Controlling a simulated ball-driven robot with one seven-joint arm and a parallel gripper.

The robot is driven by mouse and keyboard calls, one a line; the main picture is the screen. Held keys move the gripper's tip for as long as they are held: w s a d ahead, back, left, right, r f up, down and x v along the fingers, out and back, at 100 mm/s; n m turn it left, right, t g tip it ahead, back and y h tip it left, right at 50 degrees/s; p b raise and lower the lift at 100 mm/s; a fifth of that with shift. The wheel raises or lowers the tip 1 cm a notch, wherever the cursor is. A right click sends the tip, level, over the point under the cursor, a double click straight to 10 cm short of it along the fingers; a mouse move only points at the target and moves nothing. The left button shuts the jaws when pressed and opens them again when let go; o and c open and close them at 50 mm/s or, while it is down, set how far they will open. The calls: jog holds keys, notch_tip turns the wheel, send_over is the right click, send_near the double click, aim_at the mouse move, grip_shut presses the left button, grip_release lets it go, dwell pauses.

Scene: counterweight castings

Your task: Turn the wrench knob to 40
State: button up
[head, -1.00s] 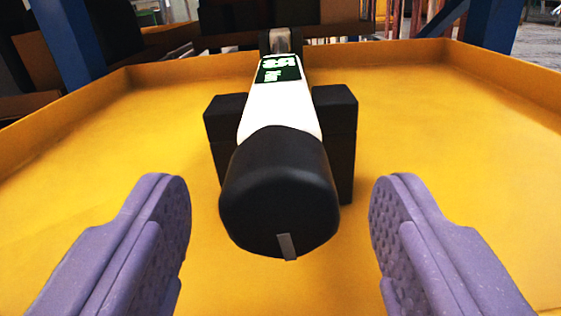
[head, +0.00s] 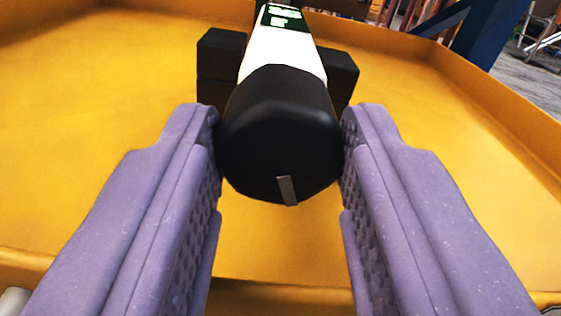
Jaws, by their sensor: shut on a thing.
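The wrench (head: 286,50) has a white body with a dark green display showing small bright text, too blurred to read. Its black round knob (head: 280,130) faces me, with a short grey mark (head: 287,190) at its lower edge, slightly right of centre. My gripper (head: 281,140) has purple textured fingers, one on each side of the knob. The fingers are shut on the knob, touching its left and right sides. The wrench's far end is cut off at the top of the view.
The wrench rests between black support blocks (head: 219,68) in a yellow tray (head: 110,130). The tray's raised rim (head: 505,90) runs along the right and back. A blue post (head: 490,30) stands beyond it. The tray floor is clear on both sides.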

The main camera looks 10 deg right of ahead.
jog(key=o, duration=1.1)
jog(key=shift+c, duration=0.2)
jog(key=s+p, duration=0.3)
jog(key=s, duration=0.5)
jog(key=shift+w, duration=0.1)
jog(key=shift+c, duration=0.2)
